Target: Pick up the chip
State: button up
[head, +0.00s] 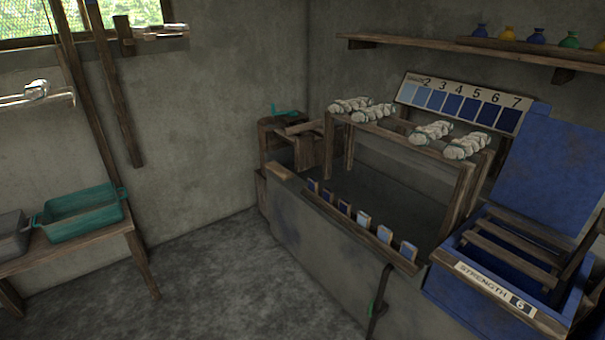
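Several small chips stand upright in a row on the wooden front rail (340,222) of the grey vat. They run from dark blue at the left, such as this chip (312,186), to a paler blue chip (408,250) at the right end. I cannot tell which one is the task's chip. A tilted board (405,93) behind the vat bears numbered blue swatches, pale at the left and dark at the right. My gripper is not in the head view.
White twisted bundles (432,132) lie on a wooden frame over the vat (330,255). A blue box (480,312) labelled "STRENGTH 6" with its lid up stands at the right. A teal tray (85,216) sits on a bench (125,235) at the left. The floor (235,280) between is clear.

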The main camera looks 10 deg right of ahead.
aim_at(313, 184)
jog(key=i+j+z, duration=0.25)
jog(key=i+j, duration=2)
